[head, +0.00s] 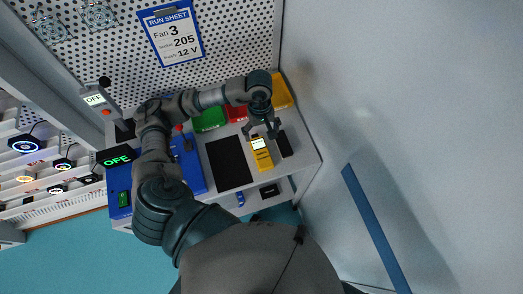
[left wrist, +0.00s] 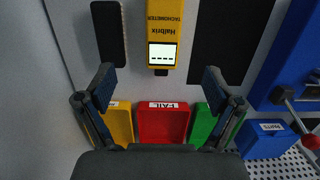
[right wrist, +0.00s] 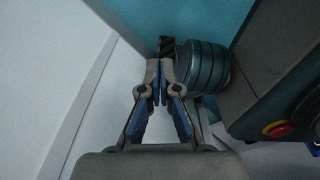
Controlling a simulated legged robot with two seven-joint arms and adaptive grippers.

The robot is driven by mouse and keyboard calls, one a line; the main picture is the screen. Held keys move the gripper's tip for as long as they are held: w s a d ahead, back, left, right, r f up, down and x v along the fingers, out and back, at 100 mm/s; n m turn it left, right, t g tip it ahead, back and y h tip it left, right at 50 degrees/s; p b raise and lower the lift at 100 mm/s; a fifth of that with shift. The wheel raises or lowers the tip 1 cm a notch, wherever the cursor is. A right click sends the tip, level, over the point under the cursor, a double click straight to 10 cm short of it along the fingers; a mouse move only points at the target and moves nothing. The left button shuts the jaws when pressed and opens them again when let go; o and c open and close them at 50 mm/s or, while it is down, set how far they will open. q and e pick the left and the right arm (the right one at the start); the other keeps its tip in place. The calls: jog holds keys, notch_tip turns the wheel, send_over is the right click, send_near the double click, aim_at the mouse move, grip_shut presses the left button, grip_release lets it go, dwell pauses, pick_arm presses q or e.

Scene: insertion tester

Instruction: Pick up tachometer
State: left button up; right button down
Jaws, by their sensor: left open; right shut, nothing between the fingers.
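The yellow tachometer (head: 263,160), with a lit white display and a black tip, lies on the light bench top. In the left wrist view, the tachometer (left wrist: 162,22) is at the top centre with its lettering upside down. My left gripper (head: 262,136) is open and empty above the bench at the display end of the tachometer. In the left wrist view, the fingers of my left gripper (left wrist: 158,86) are spread wide, with the tachometer beyond them. My right gripper (right wrist: 161,66) is shut and empty in the right wrist view; it does not show in the head view.
A black mat (head: 228,163) and a dark slab (head: 284,144) flank the tachometer. Yellow (head: 281,92), red (left wrist: 163,124) and green (head: 209,118) bins line the back. A blue bin (left wrist: 268,140) stands beside them. A wall (head: 400,110) is at right.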

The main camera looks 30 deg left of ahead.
pick_arm(q)
send_over(259, 149)
jog(key=d, duration=0.2)
jog(key=f, duration=0.4)
jog(key=shift+a, duration=0.25)
jog(key=f, duration=0.1)
jog(key=a+f, duration=0.1)
jog(key=f, duration=0.1)
jog(key=a+f, duration=0.1)
jog(key=f, duration=0.1)
jog(key=shift+f+p, duration=0.15)
jog(key=shift+p, duration=0.25)
jog(key=shift+d+f, duration=0.2)
jog(key=shift+f, duration=0.4)
jog(key=shift+d+f, duration=0.15)
jog(key=shift+f, duration=0.45)
jog(key=shift+d+f, duration=0.25)
jog(key=shift+d, duration=0.35)
jog(key=shift+a+f, duration=0.1)
jog(key=shift+a, duration=0.45)
jog(key=c, duration=1.2)
jog(key=shift+a, duration=0.15)
jog(key=shift+c, duration=0.7)
pick_arm(e)
jog(key=shift+s+a+r, duration=0.15)
jog(key=shift+s, duration=0.45)
jog(key=shift+s+a+r, duration=0.15)
jog(key=shift+s, duration=0.4)
